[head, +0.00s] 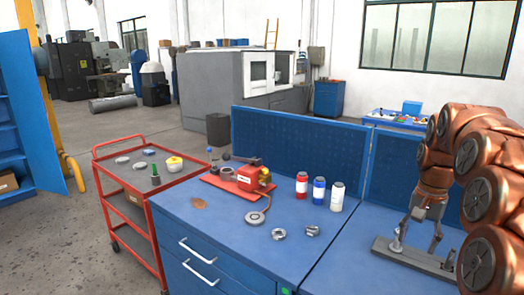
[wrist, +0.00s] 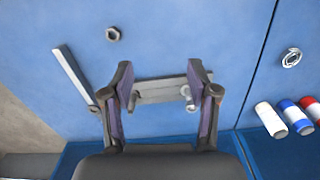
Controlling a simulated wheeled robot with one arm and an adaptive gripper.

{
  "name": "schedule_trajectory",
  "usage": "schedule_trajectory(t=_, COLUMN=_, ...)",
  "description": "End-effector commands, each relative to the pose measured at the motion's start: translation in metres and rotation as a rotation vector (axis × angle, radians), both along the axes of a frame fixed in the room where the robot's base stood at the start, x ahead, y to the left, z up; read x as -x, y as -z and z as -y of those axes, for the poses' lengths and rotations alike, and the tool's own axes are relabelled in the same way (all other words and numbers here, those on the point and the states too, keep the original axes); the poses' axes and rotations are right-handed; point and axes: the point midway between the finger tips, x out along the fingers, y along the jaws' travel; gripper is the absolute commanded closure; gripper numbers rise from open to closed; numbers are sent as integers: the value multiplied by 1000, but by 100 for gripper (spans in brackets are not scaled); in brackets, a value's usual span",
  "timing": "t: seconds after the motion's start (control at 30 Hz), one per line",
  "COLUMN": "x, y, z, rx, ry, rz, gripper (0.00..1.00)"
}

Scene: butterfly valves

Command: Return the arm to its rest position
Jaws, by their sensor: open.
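My copper-coloured arm (head: 470,165) comes in from the right side of the head view and hangs over the blue workbench (head: 330,250). My gripper (head: 417,240) points down with its fingers spread, above a grey flat plate (head: 412,259) on the bench. In the wrist view, my gripper (wrist: 160,72) is open, with a clear gap between the two fingers. The grey plate (wrist: 160,88) shows beyond and between them, with small metal fittings near its ends. Nothing is visibly held. Whether the fingertips touch the plate I cannot tell.
Red, blue and white bottles (head: 319,190), metal rings (head: 279,233) and a red-based device (head: 238,182) stand on the bench. A blue perforated panel (head: 300,143) rises behind. A red cart (head: 125,178) stands left. The wrist view shows a long grey bar (wrist: 75,78) and nut (wrist: 113,33).

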Motion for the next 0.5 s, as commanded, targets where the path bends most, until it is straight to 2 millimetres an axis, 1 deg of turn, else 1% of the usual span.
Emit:
schedule_trajectory(t=0.03, x=7, y=-1, z=-10, rx=-2, ry=-29, rz=1, gripper=40)
schedule_trajectory(t=0.17, x=29, y=0, z=-42, rx=-6, ry=-120, rz=-6, gripper=40)
schedule_trajectory(t=0.27, x=50, y=3, z=-67, rx=-12, ry=-194, rz=-18, gripper=40)
schedule_trajectory(t=0.4, x=83, y=10, z=-98, rx=-19, ry=-292, rz=-30, gripper=40)
schedule_trajectory(t=0.47, x=98, y=14, z=-109, rx=-20, ry=-333, rz=-36, gripper=40)
schedule_trajectory(t=0.5, x=109, y=17, z=-117, rx=-22, ry=-360, rz=-43, gripper=40)
